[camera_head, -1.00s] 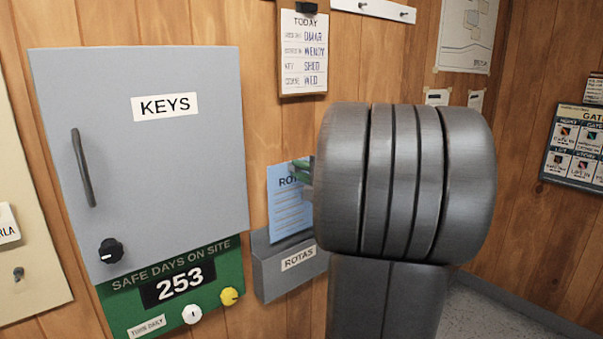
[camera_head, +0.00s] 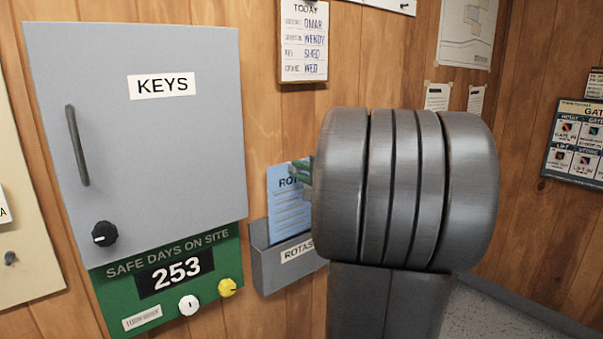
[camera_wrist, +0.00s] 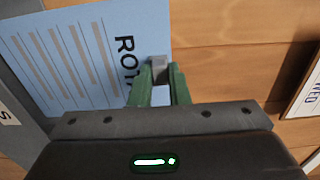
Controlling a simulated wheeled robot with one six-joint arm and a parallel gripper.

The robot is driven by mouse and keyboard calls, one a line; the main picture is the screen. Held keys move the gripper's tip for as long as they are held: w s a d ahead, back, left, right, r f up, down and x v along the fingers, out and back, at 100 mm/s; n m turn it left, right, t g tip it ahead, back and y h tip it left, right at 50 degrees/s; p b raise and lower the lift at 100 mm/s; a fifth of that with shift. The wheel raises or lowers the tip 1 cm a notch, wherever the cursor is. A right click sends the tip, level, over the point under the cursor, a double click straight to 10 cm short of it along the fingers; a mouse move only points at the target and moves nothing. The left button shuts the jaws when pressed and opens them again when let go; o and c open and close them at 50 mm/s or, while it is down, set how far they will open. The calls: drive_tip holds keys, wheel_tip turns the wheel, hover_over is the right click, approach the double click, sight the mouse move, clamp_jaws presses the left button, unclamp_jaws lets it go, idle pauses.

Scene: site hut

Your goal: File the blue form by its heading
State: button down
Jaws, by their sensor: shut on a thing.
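The blue form (camera_head: 288,205) is headed "ROTA…", with the end of the heading hidden by my arm. It stands upright at the grey wall pocket (camera_head: 265,278) labelled "ROTAS", and its lower edge is hidden behind the pocket's front. In the wrist view the form (camera_wrist: 75,60) fills the upper left, with its lower end at the pocket's grey edge. My gripper (camera_wrist: 158,75) has green fingers shut on the form's edge beside the heading. In the head view my gripper (camera_head: 306,172) is mostly hidden behind my arm.
A grey key cabinet (camera_head: 160,215) is left of the pocket, above a green "SAFE DAYS ON SITE" board (camera_head: 215,265). A "TODAY" board (camera_head: 304,65) hangs above. A gate board (camera_head: 575,145) hangs on the right wall.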

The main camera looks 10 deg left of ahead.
sight(292, 201)
drive_tip(key=shift+f, duration=0.15)
drive_tip(key=shift+f+b, duration=1.45)
drive_tip(key=shift+b, duration=0.4)
drive_tip(key=shift+f+b, duration=1.55)
drive_tip(key=shift+b, duration=0.35)
drive_tip(key=shift+f+b, duration=1.55)
drive_tip(key=shift+b, duration=0.3)
